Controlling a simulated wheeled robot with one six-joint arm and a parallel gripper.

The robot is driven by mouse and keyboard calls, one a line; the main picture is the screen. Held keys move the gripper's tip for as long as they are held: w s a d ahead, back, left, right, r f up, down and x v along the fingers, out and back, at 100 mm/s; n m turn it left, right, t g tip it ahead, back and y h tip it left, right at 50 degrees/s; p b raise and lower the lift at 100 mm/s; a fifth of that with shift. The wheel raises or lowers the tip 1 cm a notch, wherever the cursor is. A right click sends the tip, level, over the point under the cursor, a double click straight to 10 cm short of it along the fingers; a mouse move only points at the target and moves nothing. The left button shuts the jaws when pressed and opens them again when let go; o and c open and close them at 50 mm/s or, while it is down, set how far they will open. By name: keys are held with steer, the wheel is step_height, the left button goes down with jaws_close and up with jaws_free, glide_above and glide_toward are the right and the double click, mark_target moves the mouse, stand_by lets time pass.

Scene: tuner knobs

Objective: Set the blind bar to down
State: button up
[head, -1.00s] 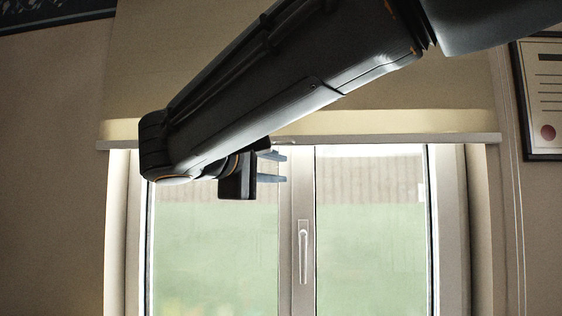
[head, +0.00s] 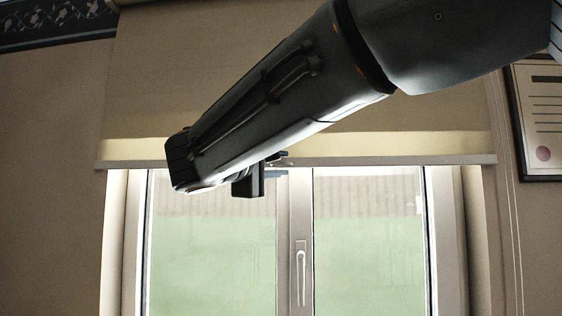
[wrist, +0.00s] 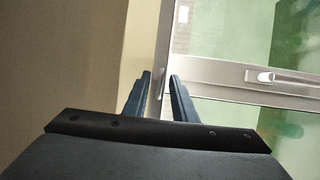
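The blind bar (head: 400,160) is a pale strip along the bottom edge of the beige roller blind (head: 420,90), across the top of the window. In the wrist view the bar (wrist: 163,48) runs up the picture, between the blind on the left and the window on the right. My gripper (head: 279,156) is at the bar, left of its middle. In the wrist view my gripper (wrist: 160,75) is open, with its two fingers apart and the bar's line running between them. I cannot tell whether either finger touches it. My arm hides part of the blind and bar.
The window's central frame post with an upright handle (head: 300,272) stands below the bar. The space in front of the lower panes is clear.

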steer(key=shift+c, duration=0.3)
jaws_close()
stand_by(1.1)
